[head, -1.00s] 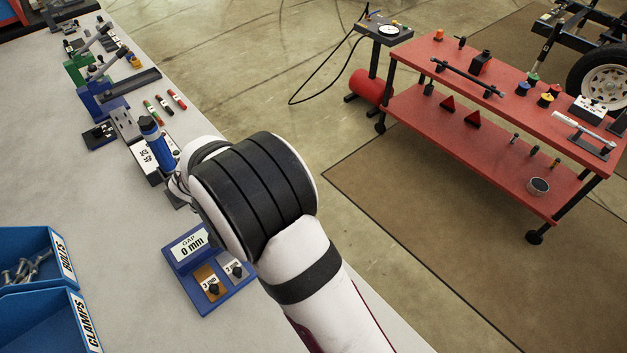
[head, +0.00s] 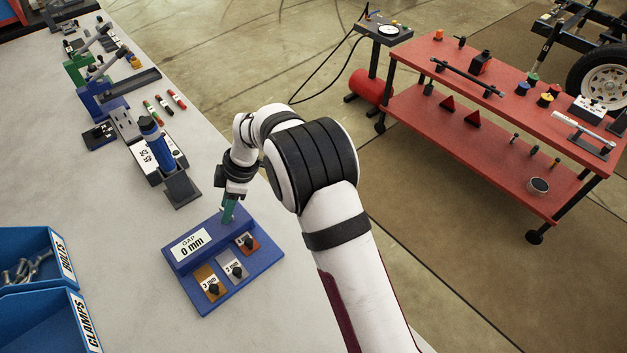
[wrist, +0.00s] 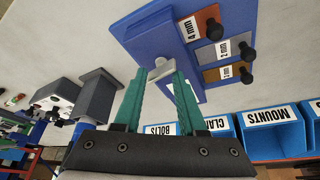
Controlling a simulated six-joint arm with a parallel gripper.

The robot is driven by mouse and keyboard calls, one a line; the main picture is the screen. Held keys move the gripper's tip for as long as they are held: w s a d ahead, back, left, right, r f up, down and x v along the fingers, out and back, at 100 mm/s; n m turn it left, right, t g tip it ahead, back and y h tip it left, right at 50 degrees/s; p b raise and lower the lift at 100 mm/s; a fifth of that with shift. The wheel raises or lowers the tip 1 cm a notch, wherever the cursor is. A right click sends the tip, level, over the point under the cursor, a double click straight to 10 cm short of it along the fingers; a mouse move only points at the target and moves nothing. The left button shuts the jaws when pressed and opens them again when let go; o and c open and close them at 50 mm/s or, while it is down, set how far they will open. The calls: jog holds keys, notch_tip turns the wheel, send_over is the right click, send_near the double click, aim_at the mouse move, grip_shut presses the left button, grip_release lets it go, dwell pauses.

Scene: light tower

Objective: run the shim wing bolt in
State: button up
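The blue shim block (head: 262,262) stands on the bench with a raised back part labelled "GAP 0 mm" (head: 190,244). My gripper (head: 228,212) points down at the right end of that raised part. In the wrist view a small grey winged piece, which looks like the wing bolt (wrist: 160,69), sits at the block's edge between the green fingertips of my gripper (wrist: 161,76). I cannot tell whether the fingers press on it. Three shim plates with black knobs lie on the block: brown (head: 249,244), grey (head: 233,267) and gold (head: 209,283).
Blue bins (head: 40,318) stand at the lower left. A blue cylinder fixture (head: 158,143) with a dark foot stands behind the block. Markers (head: 165,103) and green and blue clamps lie farther back. A red cart (head: 450,128) stands off the bench.

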jog(key=n+g, duration=0.1)
jog(key=n, duration=0.1)
jog(key=shift+w+f+n, duration=0.1)
jog(key=shift+n, duration=0.3)
jog(key=s+v, duration=0.1)
jog(key=v, duration=1.6)
jog(key=s+d+r+m+t+h, duration=0.1)
jog(key=s+d+r+m, duration=0.4)
jog(key=s+d+m, duration=0.5)
jog(key=d+m, duration=0.3)
jog(key=m, duration=0.1)
jog(key=shift+s+d, duration=0.2)
jog(key=shift+s, duration=0.2)
jog(key=w+a+f+n+t+h, duration=0.1)
jog(key=w+a+f+n+h, duration=0.2)
jog(key=a, duration=0.7)
jog(key=w+a+f+n, duration=0.2)
jog(key=w+a, duration=0.3)
jog(key=a, duration=0.5)
notch_tip(320, 180, down, 16)
jog(key=shift+a+r, duration=0.15)
jog(key=shift+r, duration=0.05)
